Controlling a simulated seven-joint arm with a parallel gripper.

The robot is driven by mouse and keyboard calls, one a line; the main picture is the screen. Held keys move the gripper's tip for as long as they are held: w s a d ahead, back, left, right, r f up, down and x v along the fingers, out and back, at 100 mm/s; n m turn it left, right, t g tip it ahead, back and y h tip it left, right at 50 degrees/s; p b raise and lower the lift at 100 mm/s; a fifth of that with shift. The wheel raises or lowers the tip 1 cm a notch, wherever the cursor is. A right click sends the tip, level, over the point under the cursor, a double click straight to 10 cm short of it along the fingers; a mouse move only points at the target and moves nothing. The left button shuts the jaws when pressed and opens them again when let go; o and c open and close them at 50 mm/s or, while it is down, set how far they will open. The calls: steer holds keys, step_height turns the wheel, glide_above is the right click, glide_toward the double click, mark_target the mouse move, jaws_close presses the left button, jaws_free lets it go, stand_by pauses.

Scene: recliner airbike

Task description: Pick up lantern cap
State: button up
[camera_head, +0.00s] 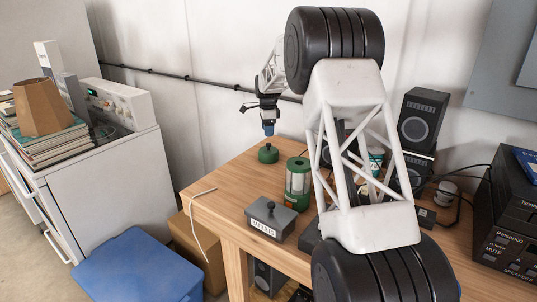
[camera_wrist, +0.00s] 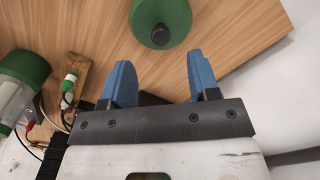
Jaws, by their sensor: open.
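The green lantern cap (camera_head: 268,154), with a dark knob on top, sits on the wooden table near its back left edge. In the wrist view the cap (camera_wrist: 176,30) is at the top centre, just beyond the fingertips. My gripper (camera_head: 268,130) hangs above the cap in the head view, apart from it. In the wrist view my gripper (camera_wrist: 161,75) shows two blue fingers spread wide with nothing between them. The green lantern body (camera_head: 297,184) stands upright to the right of the cap; it also shows in the wrist view (camera_wrist: 18,84) at the left.
A grey box (camera_head: 270,221) with a knob and label sits at the table's (camera_head: 222,196) front edge. Speakers (camera_head: 421,121) and a black stereo (camera_head: 508,216) stand at the right. The wall is close behind the cap. In the wrist view, a small green-and-white item (camera_wrist: 69,82) lies near the lantern.

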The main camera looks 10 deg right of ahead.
mark_target(269, 144)
steer(key=shift+f, duration=1.25)
steer(key=shift+d+f, duration=0.15)
steer(key=shift+f, duration=2.45)
steer(key=c, duration=1)
steer(key=shift+c, duration=0.2)
steer(key=shift+r, duration=5.05)
